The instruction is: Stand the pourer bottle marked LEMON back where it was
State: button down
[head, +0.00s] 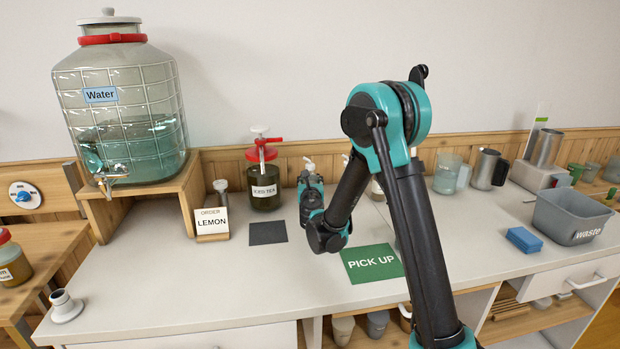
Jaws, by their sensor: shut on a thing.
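My gripper (311,201) is at the back of the counter, left of my elbow, and points toward the wall. It is shut on what seems to be the pourer bottle, which is mostly hidden behind the jaws. A pale pourer top (309,165) shows just above the gripper; I cannot tell for sure that it belongs to the held bottle. No LEMON mark is readable on any bottle. The word LEMON shows on an order card (212,223) on a small wooden stand. I cannot tell whether the held bottle touches the counter.
A red-tapped iced tea jar (265,190) stands left of my gripper, behind an empty dark mat (267,233). A green PICK UP mat (371,263) lies bare in front. Partly hidden bottles (377,188) stand behind my arm. A blue sponge (524,240) and waste bin (572,217) are right.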

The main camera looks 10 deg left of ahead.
jog(key=c, duration=0.7)
grip_release()
jog(key=shift+s, duration=0.15)
jog(key=shift+s+d, duration=0.15)
jog(key=shift+s, duration=1.1)
jog(key=shift+s+d, duration=0.2)
jog(key=shift+s, duration=1.1)
jog(key=shift+s+d, duration=0.15)
jog(key=shift+s, duration=1.1)
jog(key=shift+s, duration=0.15)
jog(key=s, duration=0.4)
jog(key=s+d, duration=0.1)
jog(key=s, duration=0.2)
jog(key=shift+s, duration=0.1)
